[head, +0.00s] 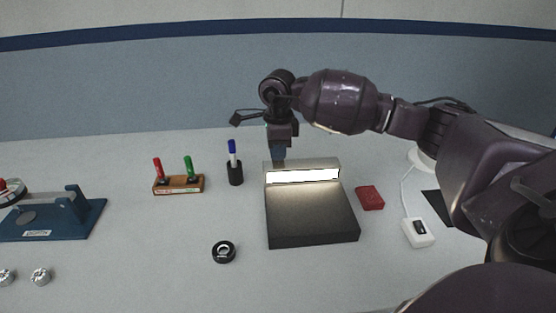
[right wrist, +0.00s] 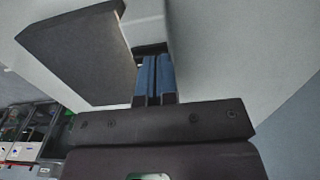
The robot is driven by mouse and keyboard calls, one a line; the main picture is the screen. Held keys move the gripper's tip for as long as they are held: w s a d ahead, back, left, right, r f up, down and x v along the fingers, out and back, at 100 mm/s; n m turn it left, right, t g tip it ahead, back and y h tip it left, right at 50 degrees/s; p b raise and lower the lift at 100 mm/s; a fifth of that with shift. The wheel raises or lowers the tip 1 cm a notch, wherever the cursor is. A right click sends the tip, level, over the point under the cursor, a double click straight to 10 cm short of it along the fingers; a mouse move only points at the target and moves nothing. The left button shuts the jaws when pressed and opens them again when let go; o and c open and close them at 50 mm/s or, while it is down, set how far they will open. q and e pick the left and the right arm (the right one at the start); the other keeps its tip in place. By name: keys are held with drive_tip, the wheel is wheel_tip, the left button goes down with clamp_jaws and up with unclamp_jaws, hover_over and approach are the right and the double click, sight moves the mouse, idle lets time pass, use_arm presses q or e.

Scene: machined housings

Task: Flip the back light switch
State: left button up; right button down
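A dark box-shaped light unit (head: 310,218) sits on the table, with a glowing white strip (head: 303,176) along its back. It also shows in the right wrist view (right wrist: 80,55), beside a pale housing (right wrist: 145,20). My right gripper (head: 279,157) points down at the unit's back left edge. In the right wrist view its blue fingertips (right wrist: 154,62) are together, with nothing seen between them. They are close to a dark recess in the pale housing; I cannot tell whether they touch. No switch is clearly visible on the unit's back. My left gripper is out of view.
A white switch box (head: 417,232) with a cable lies at right, near a red block (head: 369,198). A marker holder (head: 235,173), a wooden pen rack (head: 179,185), a black ring (head: 223,252) and a blue fixture (head: 60,218) stand left. The front middle is clear.

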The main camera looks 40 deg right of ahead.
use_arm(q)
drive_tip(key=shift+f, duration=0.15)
use_arm(e)
drive_tip(key=shift+f, duration=0.25)
drive_tip(key=shift+r, duration=0.1)
drive_tip(key=shift+r, duration=0.8)
drive_tip(key=shift+r+p, duration=1.1)
drive_tip(key=shift+r, duration=1.6)
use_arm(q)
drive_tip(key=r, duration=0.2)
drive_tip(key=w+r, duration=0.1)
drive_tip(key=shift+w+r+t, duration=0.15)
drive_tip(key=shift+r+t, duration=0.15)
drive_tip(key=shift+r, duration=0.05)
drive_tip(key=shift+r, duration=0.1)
